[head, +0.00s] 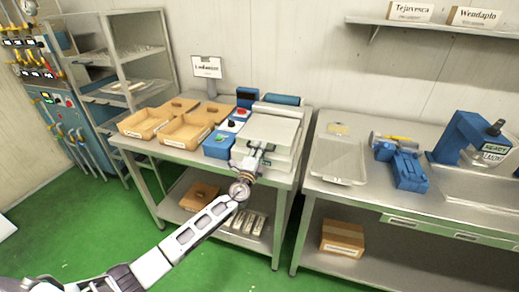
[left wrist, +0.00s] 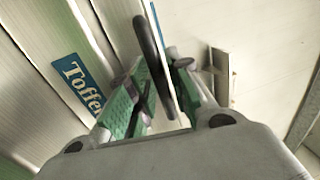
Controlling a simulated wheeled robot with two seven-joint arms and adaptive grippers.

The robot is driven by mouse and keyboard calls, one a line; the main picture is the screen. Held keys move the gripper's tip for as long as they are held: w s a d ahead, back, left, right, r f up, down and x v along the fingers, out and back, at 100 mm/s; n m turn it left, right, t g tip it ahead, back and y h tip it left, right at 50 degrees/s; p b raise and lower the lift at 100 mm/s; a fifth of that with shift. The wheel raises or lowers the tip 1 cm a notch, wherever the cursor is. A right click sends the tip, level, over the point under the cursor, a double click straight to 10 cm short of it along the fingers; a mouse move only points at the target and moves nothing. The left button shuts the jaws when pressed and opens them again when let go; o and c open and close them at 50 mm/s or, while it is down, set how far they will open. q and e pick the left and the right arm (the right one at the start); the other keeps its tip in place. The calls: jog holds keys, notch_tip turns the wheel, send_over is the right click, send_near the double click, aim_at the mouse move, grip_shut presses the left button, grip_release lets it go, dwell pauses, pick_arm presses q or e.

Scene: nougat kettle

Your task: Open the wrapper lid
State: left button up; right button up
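The wrapper is a pale metal-topped machine on the left bench, with a flat grey lid (head: 272,127). Its lid looks down in the head view. My left gripper (head: 262,152) is at the front edge of the lid. In the left wrist view, its green-padded fingers (left wrist: 162,72) lie on either side of a black handle (left wrist: 152,50) and a thin pale edge, and look closed on the handle. The contact is partly hidden. A blue "Toffee" label (left wrist: 82,86) shows on the pale surface beside the fingers. My right gripper is not in view.
Wooden trays (head: 185,131) and a blue control box with buttons (head: 218,145) stand left of the wrapper. A clear tray (head: 338,158) lies on the right bench (head: 370,197), near a blue tool (head: 402,165) and a blue mixer (head: 462,135). A shelf rack (head: 120,65) stands at left.

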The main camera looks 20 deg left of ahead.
pick_arm(q)
jog(key=shift+w, duration=0.15)
grip_shut()
jog(key=shift+r, duration=0.1)
dwell(0.5)
